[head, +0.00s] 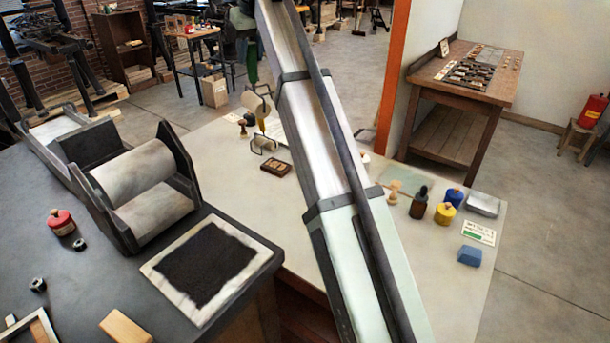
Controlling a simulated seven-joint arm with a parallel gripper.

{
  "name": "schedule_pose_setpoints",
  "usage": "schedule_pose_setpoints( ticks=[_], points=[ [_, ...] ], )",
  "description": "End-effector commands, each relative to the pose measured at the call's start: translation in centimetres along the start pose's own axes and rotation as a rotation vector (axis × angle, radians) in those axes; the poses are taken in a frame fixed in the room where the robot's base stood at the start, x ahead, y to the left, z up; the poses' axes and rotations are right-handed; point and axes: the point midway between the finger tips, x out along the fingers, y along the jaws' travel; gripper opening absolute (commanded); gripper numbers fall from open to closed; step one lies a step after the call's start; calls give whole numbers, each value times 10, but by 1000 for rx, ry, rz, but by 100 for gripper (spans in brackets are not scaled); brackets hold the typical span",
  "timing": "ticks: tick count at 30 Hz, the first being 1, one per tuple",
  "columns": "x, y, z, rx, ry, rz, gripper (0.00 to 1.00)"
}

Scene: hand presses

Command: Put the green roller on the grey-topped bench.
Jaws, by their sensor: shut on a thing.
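My gripper (243,30) is at the top of the head view, left of my arm, small and partly hidden by the arm. It is shut on the green roller (251,66), whose green handle hangs down with the pale roller end lowest. The roller shows in front of or above the far edge of the pale grey-topped bench (450,285); I cannot tell the exact gap.
The pale bench holds a dark bottle (418,203), yellow tin (445,213), blue block (470,256) and small dark box (276,167). A darker bench (90,275) at left carries a press (140,190) and an inked sheet (212,270). The pale bench's front right is clear.

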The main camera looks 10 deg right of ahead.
Motion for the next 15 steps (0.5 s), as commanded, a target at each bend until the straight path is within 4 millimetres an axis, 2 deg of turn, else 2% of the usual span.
schedule_pose_setpoints(
  ticks=[1, 15],
  points=[
    [13, 0, 9, 0, -1, 0, 0],
    [154, -1, 67, 1, -1, 0, 0]
  ],
)
